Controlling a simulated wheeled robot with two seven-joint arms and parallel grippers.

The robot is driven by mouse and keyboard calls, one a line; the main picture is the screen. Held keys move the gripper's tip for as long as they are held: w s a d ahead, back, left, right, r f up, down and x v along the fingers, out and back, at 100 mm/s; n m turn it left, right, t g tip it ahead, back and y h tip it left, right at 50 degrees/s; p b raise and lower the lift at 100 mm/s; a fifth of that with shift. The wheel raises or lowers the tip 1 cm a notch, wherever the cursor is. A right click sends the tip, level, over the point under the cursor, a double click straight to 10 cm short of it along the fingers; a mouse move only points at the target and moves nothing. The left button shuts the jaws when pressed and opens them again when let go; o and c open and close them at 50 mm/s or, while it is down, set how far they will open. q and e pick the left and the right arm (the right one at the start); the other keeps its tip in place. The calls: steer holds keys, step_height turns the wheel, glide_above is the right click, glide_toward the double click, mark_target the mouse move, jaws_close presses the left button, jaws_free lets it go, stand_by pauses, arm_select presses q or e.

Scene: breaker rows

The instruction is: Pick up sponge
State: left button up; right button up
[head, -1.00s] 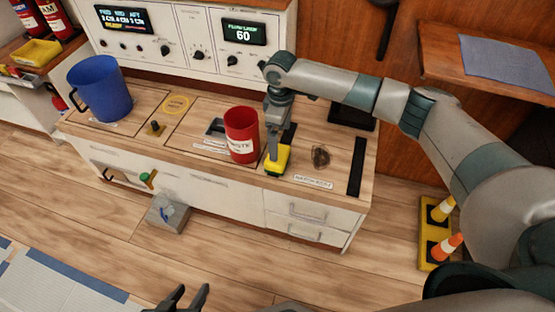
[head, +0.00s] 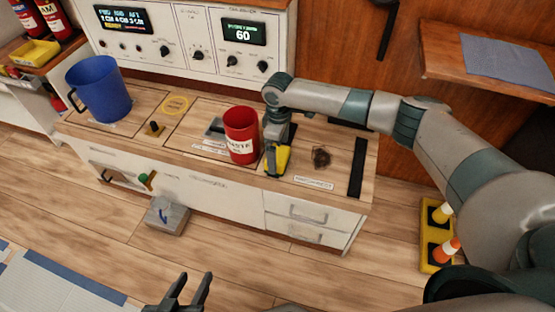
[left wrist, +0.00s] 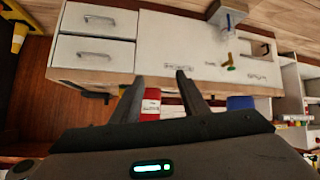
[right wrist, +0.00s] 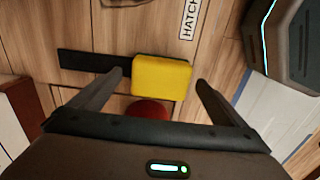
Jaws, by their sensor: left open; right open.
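The yellow sponge (head: 283,160) lies on the wooden counter just right of the red waste cup (head: 241,145). My right gripper (head: 275,160) is low at the sponge and hides part of it. In the right wrist view the sponge (right wrist: 162,77) sits between the open fingers of my right gripper (right wrist: 160,79), with one fingertip close to its left edge and a gap on the right. My left gripper (head: 188,292) is open and empty, away from the counter at the bottom of the head view; its fingers also show in the left wrist view (left wrist: 158,80).
A dark stain (head: 321,157) marks the counter right of the sponge. A black strip (head: 357,167) lies further right. A blue mug (head: 100,88) stands at the left. The control panel (head: 195,38) rises behind.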

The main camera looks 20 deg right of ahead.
mark_target(278, 154)
step_height(278, 154, down, 2)
steer(key=shift+a+f, duration=0.15)
steer(key=shift+f+b, duration=0.3)
steer(key=shift+f, duration=0.3)
arm_select(q)
steer(key=shift+w+d+r+t, duration=0.25)
steer(key=shift+w+r+t, duration=0.2)
steer(key=shift+r, duration=0.1)
steer(key=shift+w+d+r+t, duration=0.25)
steer(key=shift+w+r+t, duration=0.15)
steer(key=shift+r, duration=0.1)
arm_select(e)
steer(key=shift+c, duration=0.7)
steer(key=c, duration=1)
